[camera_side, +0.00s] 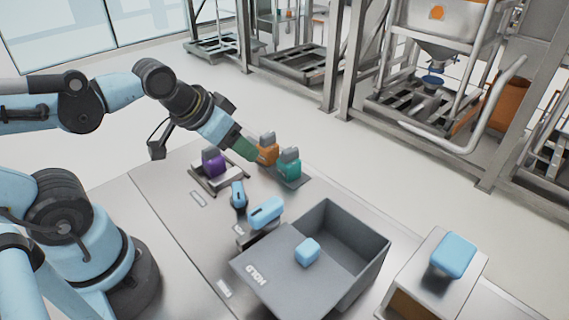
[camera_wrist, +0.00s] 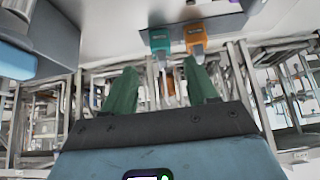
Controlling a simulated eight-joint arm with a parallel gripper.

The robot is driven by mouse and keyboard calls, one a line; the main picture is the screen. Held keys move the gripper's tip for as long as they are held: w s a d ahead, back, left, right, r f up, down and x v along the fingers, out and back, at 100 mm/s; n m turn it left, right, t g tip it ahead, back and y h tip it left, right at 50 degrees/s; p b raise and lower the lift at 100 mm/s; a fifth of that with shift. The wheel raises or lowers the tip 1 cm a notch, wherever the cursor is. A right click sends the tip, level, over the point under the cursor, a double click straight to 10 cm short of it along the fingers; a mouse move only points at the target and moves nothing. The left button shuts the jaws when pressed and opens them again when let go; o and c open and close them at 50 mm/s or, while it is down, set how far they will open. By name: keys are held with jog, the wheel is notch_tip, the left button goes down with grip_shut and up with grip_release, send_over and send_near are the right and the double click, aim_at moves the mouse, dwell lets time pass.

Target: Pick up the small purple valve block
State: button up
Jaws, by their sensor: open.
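The small purple valve block (camera_side: 213,164) with a grey top sits on a small metal stand on the table in the side view.
An orange block (camera_side: 267,153) and a teal block (camera_side: 290,166) stand right of the purple one. They also show in the wrist view, orange (camera_wrist: 195,38) and teal (camera_wrist: 159,40). Blue items lie nearby.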

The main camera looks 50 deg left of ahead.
jog(key=shift+o, duration=1.2)
jog(key=shift+f, duration=0.1)
jog(key=n+g+y, duration=0.6)
jog(key=n+y, duration=0.4)
jog(key=n, duration=0.4)
send_near(211, 147)
notch_tip(211, 147, down, 3)
jog(key=w+a, duration=0.2)
jog(key=n+y, duration=0.1)
jog(key=n, duration=0.1)
jog(key=n+g+y, duration=0.1)
jog(key=n, duration=0.1)
jog(key=shift+s, duration=0.4)
jog(key=x, duration=0.7)
jog(key=shift+s+a+f, duration=0.1)
jog(key=shift+s, duration=0.1)
